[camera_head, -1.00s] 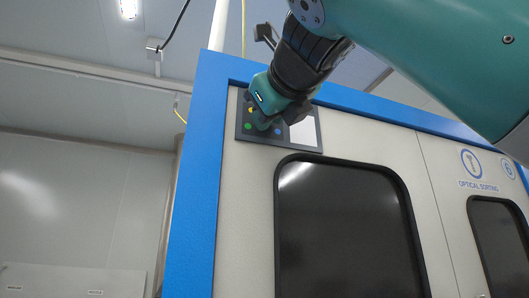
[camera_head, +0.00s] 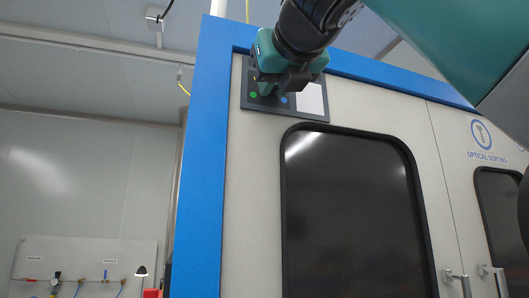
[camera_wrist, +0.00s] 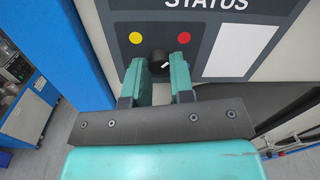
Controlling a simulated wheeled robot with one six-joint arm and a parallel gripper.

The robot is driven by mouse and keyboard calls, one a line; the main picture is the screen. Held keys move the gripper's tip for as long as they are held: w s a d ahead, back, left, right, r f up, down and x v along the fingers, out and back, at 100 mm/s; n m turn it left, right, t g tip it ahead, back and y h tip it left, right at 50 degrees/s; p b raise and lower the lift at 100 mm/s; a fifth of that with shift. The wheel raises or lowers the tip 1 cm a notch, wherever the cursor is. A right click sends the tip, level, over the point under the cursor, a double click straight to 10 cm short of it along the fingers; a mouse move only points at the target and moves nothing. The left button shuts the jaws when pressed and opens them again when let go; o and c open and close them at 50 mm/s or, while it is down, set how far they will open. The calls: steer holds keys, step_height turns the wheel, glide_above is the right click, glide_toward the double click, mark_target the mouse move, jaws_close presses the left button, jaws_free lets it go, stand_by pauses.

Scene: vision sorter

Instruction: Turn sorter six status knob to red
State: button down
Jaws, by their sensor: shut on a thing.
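The status knob (camera_wrist: 158,61) is a round black knob on the dark status panel (camera_wrist: 120,16), with a short white mark on it. A yellow dot (camera_wrist: 136,38) is at its upper left and a red dot (camera_wrist: 184,37) at its upper right. My gripper (camera_wrist: 157,76) has its two teal fingers on either side of the knob and is shut on it. In the head view my gripper (camera_head: 270,84) covers the knob and part of the panel (camera_head: 315,116). A green dot (camera_head: 253,95) and a blue dot (camera_head: 284,100) show beside it.
The sorter's pale front (camera_head: 258,150) has a blue frame (camera_head: 205,140) and a dark window (camera_head: 350,210) below the panel. A white label (camera_head: 310,97) is right of the knob. Door handles (camera_head: 455,280) are at the lower right. A wall board with fittings (camera_head: 90,262) stands at the left.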

steer(key=shift+f, duration=0.1)
stand_by(0.3)
steer(key=c, duration=1)
jaws_free()
steer(key=shift+s, duration=0.15)
